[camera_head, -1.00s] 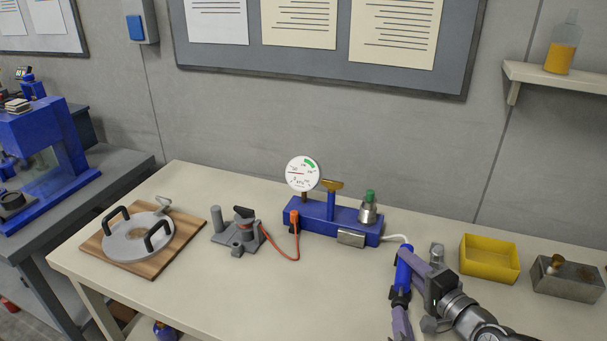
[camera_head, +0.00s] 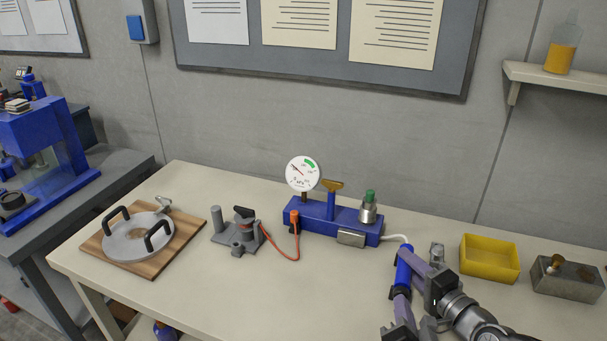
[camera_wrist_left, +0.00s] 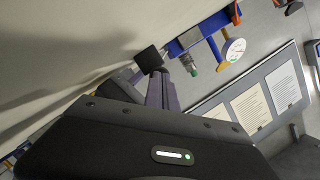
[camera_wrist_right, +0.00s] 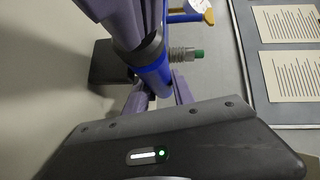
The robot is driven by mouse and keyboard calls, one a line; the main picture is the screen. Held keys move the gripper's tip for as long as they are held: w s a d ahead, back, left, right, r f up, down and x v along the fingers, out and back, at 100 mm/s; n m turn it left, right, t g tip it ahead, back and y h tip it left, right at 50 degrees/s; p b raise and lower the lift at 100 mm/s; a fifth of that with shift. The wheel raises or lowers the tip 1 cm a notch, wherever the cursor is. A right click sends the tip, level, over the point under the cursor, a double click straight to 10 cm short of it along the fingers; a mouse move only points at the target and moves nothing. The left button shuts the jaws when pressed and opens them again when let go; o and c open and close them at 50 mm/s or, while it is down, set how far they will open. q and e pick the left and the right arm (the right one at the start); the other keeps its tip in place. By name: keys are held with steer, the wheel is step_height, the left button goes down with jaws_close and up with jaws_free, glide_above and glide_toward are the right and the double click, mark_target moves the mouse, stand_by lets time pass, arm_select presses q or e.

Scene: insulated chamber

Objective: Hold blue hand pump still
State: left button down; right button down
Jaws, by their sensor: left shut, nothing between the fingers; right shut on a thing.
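The blue hand pump (camera_head: 404,262) is a slim cylinder in the head view, tilted slightly over the right part of the bench. My right gripper (camera_head: 412,258) is shut around its barrel, whose blue side with a dark collar shows in the right wrist view (camera_wrist_right: 154,73). My left gripper (camera_head: 401,294) is shut and empty at the pump's lower black end. In the left wrist view a black block (camera_wrist_left: 150,58) lies at its fingertips; whether they touch is unclear. A white hose (camera_head: 398,238) runs from near the pump's top to the blue instrument (camera_head: 318,212).
A yellow tray (camera_head: 490,259) and a grey metal box (camera_head: 567,280) stand right of my right arm. A disc on a wooden board (camera_head: 104,250) lies left. The front middle bench is clear.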

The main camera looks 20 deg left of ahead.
arm_select(q)
steer(key=shift+w, duration=0.15)
arm_select(e)
steer(key=shift+s+f, duration=0.1)
steer(key=shift+f, duration=0.3)
arm_select(q)
steer(key=shift+s, duration=1.6)
arm_select(e)
steer(key=shift+d, duration=0.1)
arm_select(q)
steer(key=shift+w, duration=0.1)
steer(key=shift+w, duration=1.5)
steer(key=shift+s, duration=1.6)
steer(key=shift+w, duration=0.15)
